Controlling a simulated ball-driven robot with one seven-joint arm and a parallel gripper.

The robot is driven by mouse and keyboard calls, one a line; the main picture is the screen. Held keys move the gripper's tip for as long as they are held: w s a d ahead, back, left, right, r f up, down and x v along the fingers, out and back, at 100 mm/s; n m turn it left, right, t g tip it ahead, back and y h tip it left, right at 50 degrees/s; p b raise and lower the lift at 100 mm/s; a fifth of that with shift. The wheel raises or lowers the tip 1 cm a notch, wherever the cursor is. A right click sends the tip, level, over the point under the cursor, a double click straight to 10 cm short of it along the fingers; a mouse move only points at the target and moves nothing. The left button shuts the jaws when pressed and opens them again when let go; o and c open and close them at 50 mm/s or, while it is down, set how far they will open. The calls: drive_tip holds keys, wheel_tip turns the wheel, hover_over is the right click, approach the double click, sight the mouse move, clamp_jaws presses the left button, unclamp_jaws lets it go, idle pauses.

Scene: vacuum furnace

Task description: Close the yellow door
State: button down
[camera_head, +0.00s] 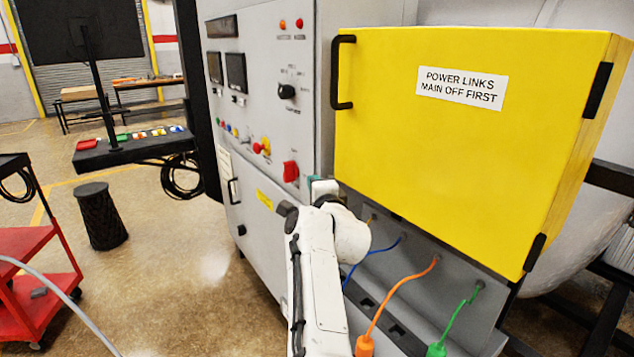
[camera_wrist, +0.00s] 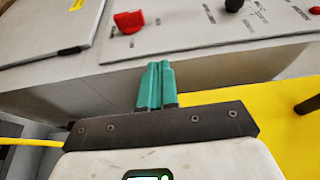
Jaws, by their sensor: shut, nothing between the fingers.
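The yellow door (camera_head: 440,180) is a large flat panel with a white label reading "POWER LINKS MAIN OFF FIRST". Its black handle (camera_head: 343,72) is on the left edge and black hinges are on the right. The door faces forward and looks nearly flush with its yellow housing; I cannot tell whether a small gap stays at the left edge. My gripper (camera_head: 313,181) is at the door's lower left corner, mostly hidden behind my wrist. In the wrist view its teal fingers (camera_wrist: 156,84) are together and empty, with the yellow door (camera_wrist: 268,100) to their right.
The grey control cabinet (camera_head: 262,90), with a red switch (camera_head: 291,172) and knobs, stands directly left of the door. Orange (camera_head: 400,290) and green (camera_head: 455,318) cables hang below the door. A red cart (camera_head: 32,262) and black stool (camera_head: 102,217) stand left; floor between is clear.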

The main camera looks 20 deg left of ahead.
drive_tip(key=s+a, duration=0.5)
drive_tip(key=s, duration=0.2)
drive_tip(key=shift+a+b, duration=0.35)
drive_tip(key=shift+b, duration=0.1)
